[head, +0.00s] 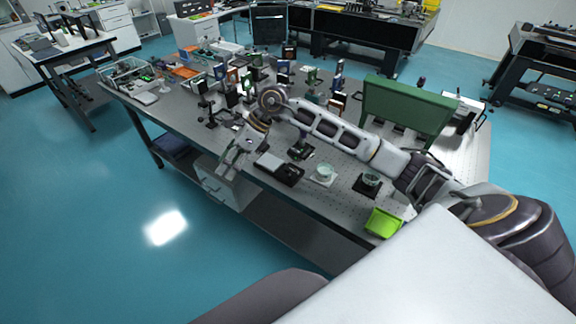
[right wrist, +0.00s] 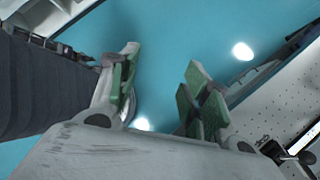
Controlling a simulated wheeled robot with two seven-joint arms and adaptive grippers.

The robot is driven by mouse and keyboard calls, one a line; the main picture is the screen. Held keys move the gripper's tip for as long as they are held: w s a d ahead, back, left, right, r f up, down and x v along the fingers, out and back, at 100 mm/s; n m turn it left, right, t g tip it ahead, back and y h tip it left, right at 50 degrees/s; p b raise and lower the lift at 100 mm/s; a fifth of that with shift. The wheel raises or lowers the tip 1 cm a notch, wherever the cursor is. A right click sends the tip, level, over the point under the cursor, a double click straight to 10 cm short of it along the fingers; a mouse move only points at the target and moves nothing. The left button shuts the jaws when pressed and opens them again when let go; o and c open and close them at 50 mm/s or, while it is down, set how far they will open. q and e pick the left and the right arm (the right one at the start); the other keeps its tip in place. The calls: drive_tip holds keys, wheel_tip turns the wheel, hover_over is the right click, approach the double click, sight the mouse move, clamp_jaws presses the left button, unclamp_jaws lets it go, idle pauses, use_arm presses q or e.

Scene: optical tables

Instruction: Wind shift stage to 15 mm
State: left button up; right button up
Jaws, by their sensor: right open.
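My right gripper (head: 228,160) hangs at the near left edge of the optical table (head: 335,205), with its arm reaching over the table from the right. In the right wrist view its two green-padded fingers (right wrist: 160,88) stand apart, with only blue floor between them. A small dark mount with a green part (head: 300,150) stands on the table to the right of the gripper; I cannot tell whether it is the shift stage. A dark fitting (right wrist: 278,152) shows on the perforated tabletop at the lower right of the wrist view. No scale reading is legible. My left gripper is not in view.
Several optical mounts crowd the table's far left part. A black box (head: 288,174), a pale dish (head: 323,174), a dark-based dish (head: 369,183) and a lime-green bin (head: 383,222) line the near side. A large green panel (head: 408,108) stands at the right. Floor left of the table is clear.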

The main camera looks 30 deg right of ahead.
drive_tip(key=w+d+h, duration=0.1)
drive_tip(key=d+h, duration=0.4)
drive_tip(key=d, duration=0.7)
drive_tip(key=r+g+h, duration=0.1)
drive_tip(key=h, duration=0.2)
hover_over(288, 167)
drive_tip(key=shift+s+r+m, duration=0.1)
drive_tip(key=shift+m, duration=0.2)
drive_tip(key=shift+f+p, duration=0.9)
drive_tip(key=shift+f, duration=6.05)
drive_tip(key=c, duration=1)
drive_tip(key=shift+c, duration=0.2)
drive_tip(key=shift+m, duration=0.5)
